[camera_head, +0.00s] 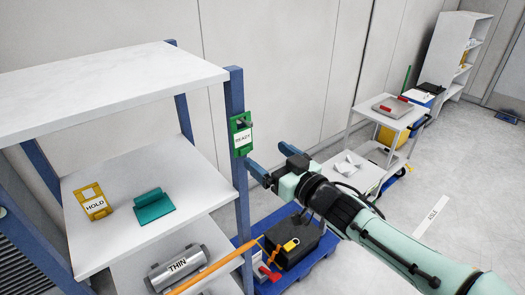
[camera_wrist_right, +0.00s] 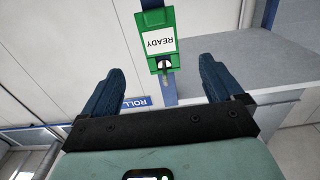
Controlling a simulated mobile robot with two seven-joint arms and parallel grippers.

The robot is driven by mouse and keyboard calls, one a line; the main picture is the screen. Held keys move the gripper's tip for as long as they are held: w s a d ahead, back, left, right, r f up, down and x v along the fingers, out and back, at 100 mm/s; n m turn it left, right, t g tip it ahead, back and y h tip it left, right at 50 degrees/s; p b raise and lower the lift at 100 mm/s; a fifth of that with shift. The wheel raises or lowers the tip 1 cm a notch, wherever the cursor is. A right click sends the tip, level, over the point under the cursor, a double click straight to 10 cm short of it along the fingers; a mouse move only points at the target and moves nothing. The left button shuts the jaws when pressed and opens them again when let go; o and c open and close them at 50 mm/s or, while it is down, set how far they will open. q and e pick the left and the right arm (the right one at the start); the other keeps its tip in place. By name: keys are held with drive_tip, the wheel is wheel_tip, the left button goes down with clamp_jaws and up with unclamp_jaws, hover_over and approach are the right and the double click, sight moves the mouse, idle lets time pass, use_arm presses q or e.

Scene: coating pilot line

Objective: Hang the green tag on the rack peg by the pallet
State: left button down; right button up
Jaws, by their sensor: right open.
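The green tag (camera_head: 241,134), marked READY, hangs upright against the blue rack post (camera_head: 240,190), at what looks like a peg through its top. It also shows in the right wrist view (camera_wrist_right: 157,20), upside down, with the peg end (camera_wrist_right: 165,65) by its top edge. My right gripper (camera_head: 270,163) is open and empty, just right of the tag and a little below it; its fingers are apart from the tag. In the wrist view the tag lies between and beyond the two fingers. The blue pallet (camera_head: 318,268) is on the floor below the gripper. My left gripper is not in view.
The rack shelf (camera_head: 135,232) holds a yellow HOLD tag (camera_head: 93,202) and a teal holder (camera_head: 153,206). A THIN roll (camera_head: 177,268) lies below. A black box (camera_head: 293,243) stands on the pallet.

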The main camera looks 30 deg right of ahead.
sight(243, 138)
drive_tip(key=w, duration=0.4)
drive_tip(key=w+p, duration=0.1)
drive_tip(key=w, duration=0.3)
drive_tip(key=w+a, duration=0.1)
drive_tip(key=w, duration=0.4)
drive_tip(key=shift+w, duration=0.1)
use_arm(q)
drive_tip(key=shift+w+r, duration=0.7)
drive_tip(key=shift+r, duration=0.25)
use_arm(e)
drive_tip(key=c, duration=1)
drive_tip(key=shift+c, duration=0.2)
drive_tip(key=o, duration=1.1)
